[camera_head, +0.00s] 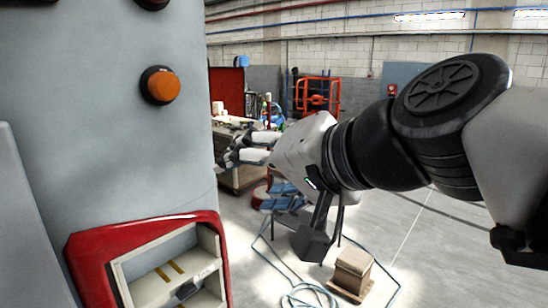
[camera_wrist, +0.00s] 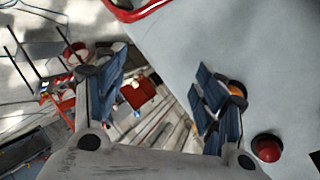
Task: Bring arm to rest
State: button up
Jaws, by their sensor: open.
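My gripper (camera_head: 226,150) reaches toward the left in the head view, beside the grey coach panel (camera_head: 110,130). Its fingers are apart, and I see nothing between them. In the wrist view, the two blue-padded fingers of my gripper (camera_wrist: 160,92) are spread wide, with only distant background between them. My arm is stretched across the right half of the head view, held up above the floor. The grey panel also shows in the wrist view (camera_wrist: 220,40), on the right.
The panel bears an orange round lamp (camera_head: 161,86) and a red-framed opening (camera_head: 90,249). A workbench (camera_head: 242,178) with items stands behind my gripper. A wooden block-like stool (camera_head: 352,272) and a blue hose (camera_head: 310,293) are on the floor. Floor at right looks clear.

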jog(key=s+d+f+n+g+h+b, duration=0.1)
jog(key=s+d+f+b, duration=0.3)
jog(key=f, duration=1)
jog(key=s+d+f+n+g+h+b, duration=0.1)
jog(key=s+d+f+h+b, duration=0.3)
jog(key=f, duration=1)
jog(key=s+d+f+g+h+b, duration=0.3)
jog(key=s+d+f+b, duration=0.2)
jog(key=f, duration=0.9)
jog(key=s+d, duration=0.2)
jog(key=d, duration=0.1)
jog(key=shift+s+d+f+n, duration=0.2)
jog(key=shift+s+f+n, duration=0.05)
jog(key=shift+s+n, duration=0.15)
jog(key=shift+w, duration=0.1)
